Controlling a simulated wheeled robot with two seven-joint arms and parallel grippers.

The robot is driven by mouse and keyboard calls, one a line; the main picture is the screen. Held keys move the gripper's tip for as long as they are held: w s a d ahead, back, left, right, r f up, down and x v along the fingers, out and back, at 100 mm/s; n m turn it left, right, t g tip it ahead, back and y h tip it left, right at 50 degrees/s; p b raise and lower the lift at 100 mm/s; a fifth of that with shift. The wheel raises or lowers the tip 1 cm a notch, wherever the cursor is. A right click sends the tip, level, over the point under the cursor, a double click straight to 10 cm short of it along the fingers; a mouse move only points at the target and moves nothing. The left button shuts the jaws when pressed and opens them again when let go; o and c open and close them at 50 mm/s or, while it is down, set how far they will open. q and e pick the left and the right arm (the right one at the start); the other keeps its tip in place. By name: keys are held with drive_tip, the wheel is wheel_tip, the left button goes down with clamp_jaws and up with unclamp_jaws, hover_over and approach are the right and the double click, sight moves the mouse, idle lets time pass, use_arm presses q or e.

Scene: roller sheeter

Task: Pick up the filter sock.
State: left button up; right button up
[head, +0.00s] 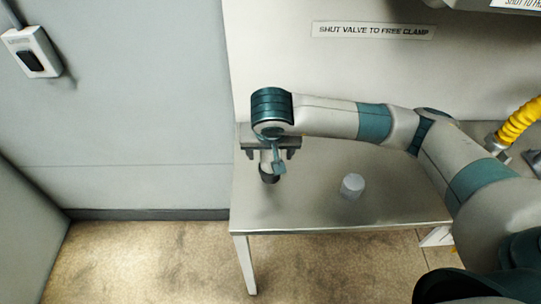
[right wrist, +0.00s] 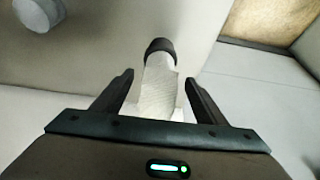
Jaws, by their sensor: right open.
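The filter sock, a pale, mesh-textured tube with a dark end, shows in the right wrist view (right wrist: 158,88) between and just beyond the fingers. In the head view its dark end (head: 270,178) shows below my right gripper (head: 270,154), over the left part of the table; the gripper hides much of the rest. In the right wrist view my right gripper (right wrist: 160,76) is open, with a finger on each side of the sock and visible gaps. I cannot tell whether the sock touches the table. My left gripper is not in view.
A grey-white cylinder (head: 352,186) stands on the metal table (head: 400,205), right of the gripper. A yellow ribbed hose (head: 518,121) is at the far right. A wall with a label (head: 373,31) stands behind. The table's front edge is clear.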

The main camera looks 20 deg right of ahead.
drive_tip(key=shift+w+f, duration=0.1)
drive_tip(key=shift+f, duration=0.05)
drive_tip(key=shift+w+d+f+p, duration=0.15)
drive_tip(key=shift+w+f+p, duration=0.05)
drive_tip(key=shift+f+p, duration=0.55)
drive_tip(key=p+x, duration=0.1)
drive_tip(key=x, duration=0.1)
drive_tip(key=shift+w+d+f+p, duration=0.1)
drive_tip(key=shift+w+f+p, duration=0.15)
drive_tip(key=shift+p, duration=0.1)
drive_tip(key=shift+w+f, duration=0.1)
drive_tip(key=shift+f, duration=0.35)
drive_tip(key=c, duration=1.3)
